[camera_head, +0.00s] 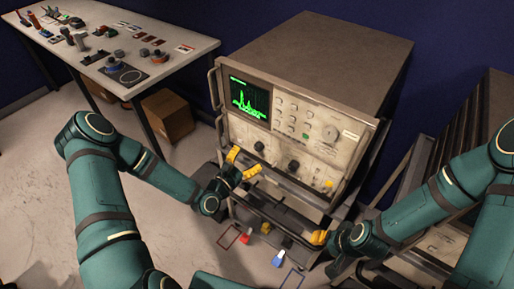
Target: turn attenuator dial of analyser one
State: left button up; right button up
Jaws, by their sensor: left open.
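The analyser (270,180) is a beige rack instrument with a green trace on its screen (249,98). Its front carries small buttons, a large pale round dial (330,133), and two black knobs, one on the left (259,146) and one nearer the middle (293,165). I cannot read which one is the attenuator dial. My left gripper (243,163) is open, its yellow fingers in front of the lower left of the panel, below the left black knob. It appears empty. My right gripper (322,238) is low at the right, below the analyser; its jaw gap is unclear.
A dark rack (440,140) stands at the right. Floor is clear at left.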

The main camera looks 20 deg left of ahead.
aim_at(257, 149)
pick_arm(q)
jog(key=shift+x, duration=2.75)
grip_shut()
